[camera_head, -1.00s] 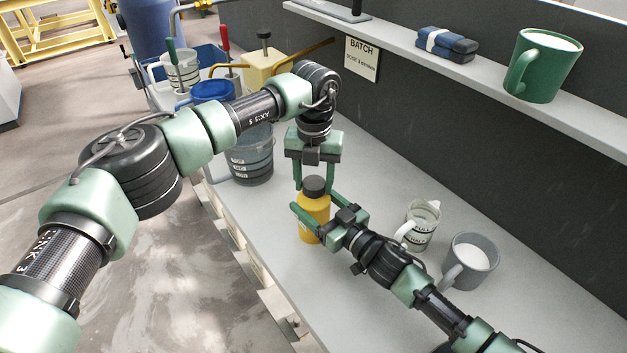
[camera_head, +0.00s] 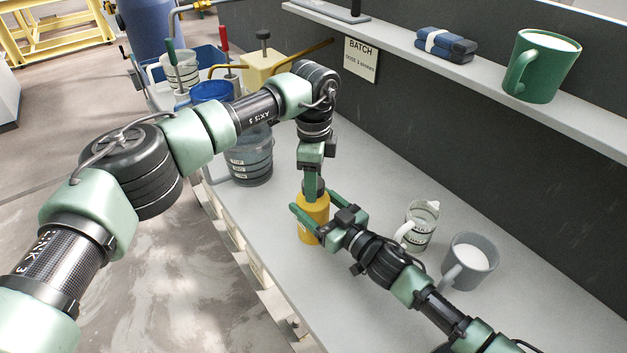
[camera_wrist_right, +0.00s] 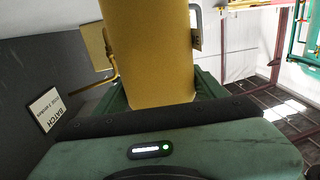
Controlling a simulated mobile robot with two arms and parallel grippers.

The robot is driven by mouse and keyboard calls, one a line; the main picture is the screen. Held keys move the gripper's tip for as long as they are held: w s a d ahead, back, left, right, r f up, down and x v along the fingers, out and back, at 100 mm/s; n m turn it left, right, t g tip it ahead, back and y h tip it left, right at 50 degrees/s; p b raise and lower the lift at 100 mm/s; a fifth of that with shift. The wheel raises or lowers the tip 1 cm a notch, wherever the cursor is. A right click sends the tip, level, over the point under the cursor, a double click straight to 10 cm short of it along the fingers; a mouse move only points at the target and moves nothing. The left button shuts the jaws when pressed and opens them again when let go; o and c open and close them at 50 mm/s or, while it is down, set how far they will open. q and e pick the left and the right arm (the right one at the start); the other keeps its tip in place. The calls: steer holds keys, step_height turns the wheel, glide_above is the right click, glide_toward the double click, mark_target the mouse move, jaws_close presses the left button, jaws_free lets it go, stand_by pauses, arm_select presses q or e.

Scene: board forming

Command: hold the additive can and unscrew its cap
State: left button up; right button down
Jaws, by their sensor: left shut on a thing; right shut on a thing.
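The yellow additive can (camera_head: 312,222) stands upright on the grey bench. Its dark cap (camera_head: 316,187) is on top, partly hidden by my left gripper's fingers. My left gripper (camera_head: 312,185) points straight down from above and is shut on the cap. My right gripper (camera_head: 316,212) comes in from the lower right and is shut around the body of the can. In the right wrist view the yellow can (camera_wrist_right: 150,55) fills the middle, between the green fingers of my right gripper (camera_wrist_right: 160,95).
A clear measuring jug (camera_head: 420,228) and a grey mug (camera_head: 472,258) stand to the right of the can. A grey bucket (camera_head: 250,165) stands to its left. A green mug (camera_head: 541,68) and a blue bundle (camera_head: 446,45) sit on the shelf above.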

arm_select(q)
steer(key=shift+r, duration=0.2)
stand_by(0.3)
steer(key=shift+r, duration=0.95)
steer(key=shift+r, duration=2)
arm_select(e)
steer(key=shift+c, duration=0.4)
jaws_free()
